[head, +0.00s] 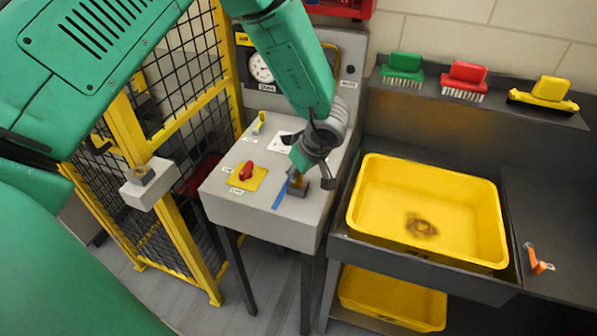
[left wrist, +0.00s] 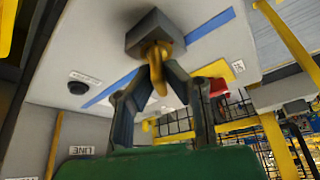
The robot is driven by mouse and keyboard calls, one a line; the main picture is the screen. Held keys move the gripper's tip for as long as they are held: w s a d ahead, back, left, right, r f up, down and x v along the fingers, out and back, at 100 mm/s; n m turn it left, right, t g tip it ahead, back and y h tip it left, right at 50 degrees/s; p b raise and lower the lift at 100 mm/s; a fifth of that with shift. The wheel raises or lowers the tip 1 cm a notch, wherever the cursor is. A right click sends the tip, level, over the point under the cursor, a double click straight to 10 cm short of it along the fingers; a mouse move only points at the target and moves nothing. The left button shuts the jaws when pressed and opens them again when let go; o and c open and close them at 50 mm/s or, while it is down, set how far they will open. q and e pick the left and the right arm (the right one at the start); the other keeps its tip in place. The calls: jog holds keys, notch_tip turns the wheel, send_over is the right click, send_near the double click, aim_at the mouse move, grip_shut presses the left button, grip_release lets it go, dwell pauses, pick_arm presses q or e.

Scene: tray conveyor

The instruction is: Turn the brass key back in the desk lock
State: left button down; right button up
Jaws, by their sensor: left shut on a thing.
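The brass key (left wrist: 157,62) stands in the dark grey lock block (left wrist: 155,33) in the left wrist view. The block (head: 328,184) sits on the sloped grey desk top (head: 268,218), beside a blue stripe. My left gripper (head: 298,181) reaches down to it from above. In the left wrist view, the left gripper's fingers (left wrist: 160,84) are shut on the key, one on each side of it. In the head view the gripper hides most of the key, so its turn angle is hard to read. My right gripper is not in view.
A red knob (head: 247,170) on a yellow plate and a yellow-handled switch (head: 259,122) are on the desk left of the gripper. A gauge (head: 261,67) stands behind. A yellow tray (head: 425,212) lies to the right, and a yellow mesh fence (head: 185,90) to the left.

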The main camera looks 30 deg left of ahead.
pick_arm(q)
jog(key=n+g, duration=0.2)
jog(key=n, duration=0.3)
jog(key=shift+s+f, duration=0.1)
jog(key=shift+f, duration=0.05)
jog(key=shift+n+g, duration=0.9)
jog(key=shift+n, duration=1.1)
jog(key=c, duration=1.6)
grip_release()
jog(key=shift+o, duration=0.2)
